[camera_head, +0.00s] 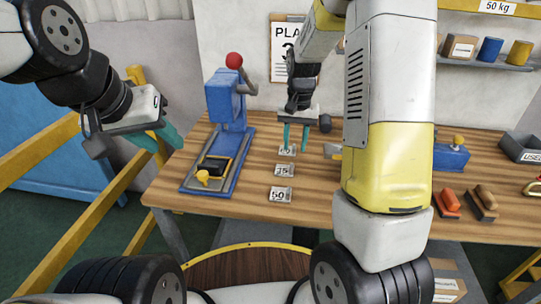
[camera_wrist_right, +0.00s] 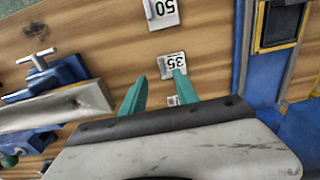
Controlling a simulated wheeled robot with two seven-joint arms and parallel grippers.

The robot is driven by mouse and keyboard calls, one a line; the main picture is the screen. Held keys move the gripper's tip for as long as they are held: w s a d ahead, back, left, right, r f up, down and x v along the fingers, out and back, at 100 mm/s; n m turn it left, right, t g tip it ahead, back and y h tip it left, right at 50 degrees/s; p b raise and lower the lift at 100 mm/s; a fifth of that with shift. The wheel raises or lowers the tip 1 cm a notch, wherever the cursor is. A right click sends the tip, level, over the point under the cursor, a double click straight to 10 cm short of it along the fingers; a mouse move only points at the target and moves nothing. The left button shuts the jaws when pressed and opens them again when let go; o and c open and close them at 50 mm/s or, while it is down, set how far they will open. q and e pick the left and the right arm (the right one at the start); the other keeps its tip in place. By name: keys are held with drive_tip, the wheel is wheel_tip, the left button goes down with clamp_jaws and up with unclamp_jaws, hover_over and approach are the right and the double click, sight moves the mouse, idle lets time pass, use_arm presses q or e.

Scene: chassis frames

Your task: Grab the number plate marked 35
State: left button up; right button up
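Three small pale number plates lie in a column on the wooden workbench. The plate marked 35 (camera_head: 284,170) is the middle one; it also shows in the right wrist view (camera_wrist_right: 172,64), just beyond my fingertips. The plate marked 50 (camera_head: 280,194) is nearest the front edge and shows at the top of the wrist view (camera_wrist_right: 161,13). A third plate (camera_head: 287,150) lies at the back, its number hard to read. My right gripper (camera_head: 295,143) is open and empty, pointing down over the back plate. My left gripper (camera_head: 162,139) hangs left of the bench, holding nothing visible.
A blue press with a red knob (camera_head: 234,61) stands left of the plates. A vise (camera_wrist_right: 55,95) is on the plates' other side. Orange-handled brushes (camera_head: 446,202) and a grey tray (camera_head: 522,147) lie to the right. A yellow rail (camera_head: 40,150) runs at the left.

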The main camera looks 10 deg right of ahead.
sight(292, 165)
drive_tip(key=shift+w+a+f, duration=0.15)
drive_tip(key=shift+w+f, duration=0.15)
drive_tip(key=shift+f, duration=0.3)
drive_tip(key=shift+w+a+f, duration=0.1)
drive_tip(key=shift+w+f, duration=0.2)
drive_tip(key=shift+f, duration=0.25)
drive_tip(key=f, duration=0.7)
drive_tip(key=shift+w+d+f, duration=0.2)
drive_tip(key=shift+w+f, duration=0.1)
drive_tip(key=shift+w, duration=0.1)
clamp_jaws()
